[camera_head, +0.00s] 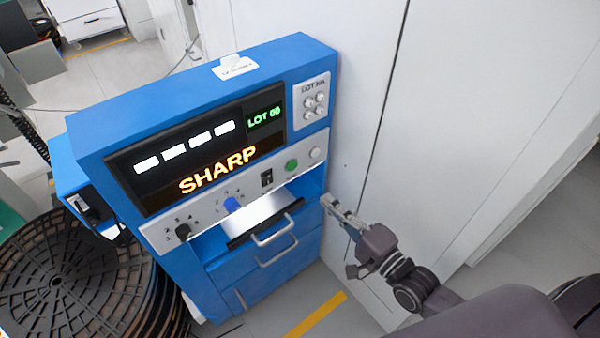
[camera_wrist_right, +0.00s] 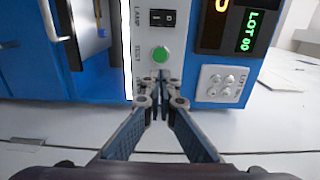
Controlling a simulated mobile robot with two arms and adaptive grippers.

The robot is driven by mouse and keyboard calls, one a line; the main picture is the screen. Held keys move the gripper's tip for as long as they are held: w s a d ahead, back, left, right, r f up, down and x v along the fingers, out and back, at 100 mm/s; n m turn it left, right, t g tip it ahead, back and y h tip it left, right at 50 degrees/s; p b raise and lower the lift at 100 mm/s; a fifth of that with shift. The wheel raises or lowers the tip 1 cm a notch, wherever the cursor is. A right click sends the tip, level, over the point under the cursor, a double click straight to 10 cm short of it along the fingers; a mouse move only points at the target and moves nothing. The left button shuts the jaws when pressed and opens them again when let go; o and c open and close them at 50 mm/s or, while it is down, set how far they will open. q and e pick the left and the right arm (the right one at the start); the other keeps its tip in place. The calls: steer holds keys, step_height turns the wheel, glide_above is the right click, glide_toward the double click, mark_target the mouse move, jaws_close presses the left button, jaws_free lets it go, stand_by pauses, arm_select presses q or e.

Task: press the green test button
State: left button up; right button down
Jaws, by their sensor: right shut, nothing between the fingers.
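The green test button (camera_head: 291,165) is a round button on the pale control strip of the blue machine (camera_head: 270,58). In the right wrist view the green button (camera_wrist_right: 160,54) shows clear, just above my fingertips in the picture, with the label TEST beside it. My right gripper (camera_head: 328,202) is shut and empty, in front of the machine's right side, below and right of the button in the head view. Its closed fingertips (camera_wrist_right: 160,80) point at the strip; I cannot tell the exact gap. My left gripper is not in view.
A white round button (camera_head: 315,153) sits right of the green one. A black rocker switch (camera_head: 267,178), a blue knob (camera_head: 232,204) and a black knob (camera_head: 183,231) are on its left. An open lit slot with drawer handles lies below. A white wall panel (camera_head: 365,110) stands close on the right.

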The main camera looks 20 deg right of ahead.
mark_target(293, 167)
steer(key=p+x, duration=0.1)
steer(key=x, duration=1.1)
steer(key=shift+w, duration=0.1)
